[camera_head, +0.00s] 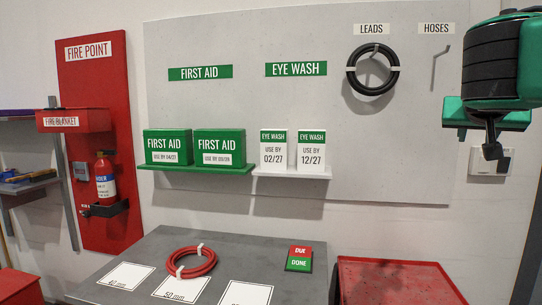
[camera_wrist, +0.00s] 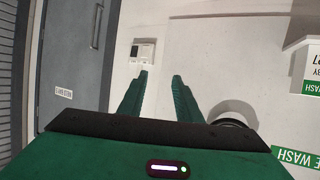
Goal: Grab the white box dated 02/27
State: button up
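The white box dated 02/27 (camera_head: 273,154) stands upright on a small white shelf under the EYE WASH sign in the head view. A similar white box dated 12/27 (camera_head: 311,156) stands to its right. My gripper is at the upper right of the head view, well right of both boxes, with its fingers hard to make out there. In the wrist view my gripper (camera_wrist: 160,78) has two green fingers apart with nothing between them. Part of a white box with a green WASH label (camera_wrist: 313,62) shows at that view's right edge; its date is cut off.
Two green FIRST AID boxes (camera_head: 167,146) stand on a green shelf (camera_head: 195,169) left of the white boxes. A black coil (camera_head: 353,83) hangs under LEADS. A grey table (camera_head: 235,247) with a red coil (camera_head: 181,270) is below. A red tray (camera_head: 345,262) is at lower right.

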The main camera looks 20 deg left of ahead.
aim_at(273, 143)
jog(key=u, duration=1)
jog(key=i, duration=1)
jog(key=z, duration=0.05)
